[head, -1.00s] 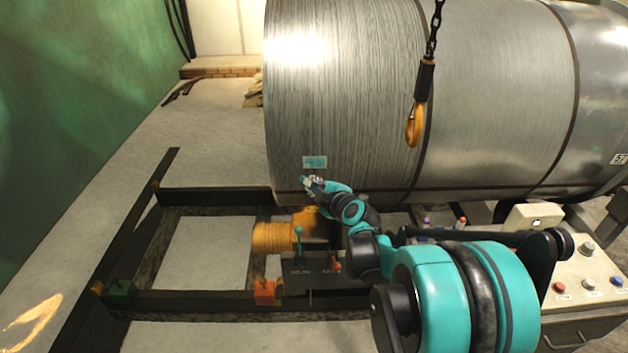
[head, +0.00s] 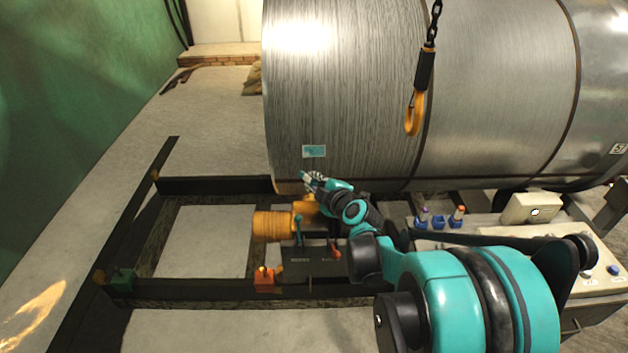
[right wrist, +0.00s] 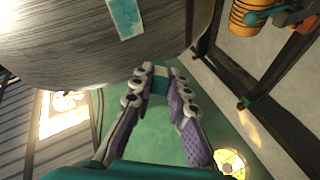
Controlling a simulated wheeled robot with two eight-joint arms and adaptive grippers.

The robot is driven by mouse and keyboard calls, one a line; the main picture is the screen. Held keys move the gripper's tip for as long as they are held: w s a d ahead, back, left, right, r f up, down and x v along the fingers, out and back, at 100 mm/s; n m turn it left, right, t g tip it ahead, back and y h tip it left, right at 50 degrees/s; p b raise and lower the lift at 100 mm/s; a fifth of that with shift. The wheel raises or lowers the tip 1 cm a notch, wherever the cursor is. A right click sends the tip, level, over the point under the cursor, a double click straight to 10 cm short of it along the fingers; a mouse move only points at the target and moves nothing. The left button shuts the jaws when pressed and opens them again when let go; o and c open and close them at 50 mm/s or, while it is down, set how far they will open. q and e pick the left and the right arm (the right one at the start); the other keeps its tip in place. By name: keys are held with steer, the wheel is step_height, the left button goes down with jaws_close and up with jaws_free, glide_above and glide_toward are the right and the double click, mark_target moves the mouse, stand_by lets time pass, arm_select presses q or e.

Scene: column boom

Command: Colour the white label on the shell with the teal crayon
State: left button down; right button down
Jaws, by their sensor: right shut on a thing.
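The shell (head: 350,110) is a large brushed-steel drum lying across the head view. Its label (head: 314,151) is a small rectangle near the lower left, mostly teal with pale edges. The label also shows in the right wrist view (right wrist: 126,17), teal with white along the edges. My right gripper (head: 308,178) is just below the label, apart from it. In the right wrist view my right gripper (right wrist: 158,80) is shut on the teal crayon (right wrist: 160,84); only a short part shows between the fingertips. My left gripper is not in view.
A yellow hook (head: 414,114) hangs on a chain before the shell. Below are a dark steel frame (head: 200,300), an orange motor (head: 275,226) and levers. Small blue holders (head: 439,222) stand on a bench at right, beside a control box (head: 590,265).

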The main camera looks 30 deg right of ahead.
stand_by(0.3)
steer(key=w+d+b, duration=0.1)
steer(key=w+d, duration=0.3)
steer(key=w, duration=0.2)
steer(key=shift+w, duration=0.25)
steer(key=shift+w+d, duration=0.35)
steer(key=shift+w, duration=0.25)
stand_by(0.8)
stand_by(1.5)
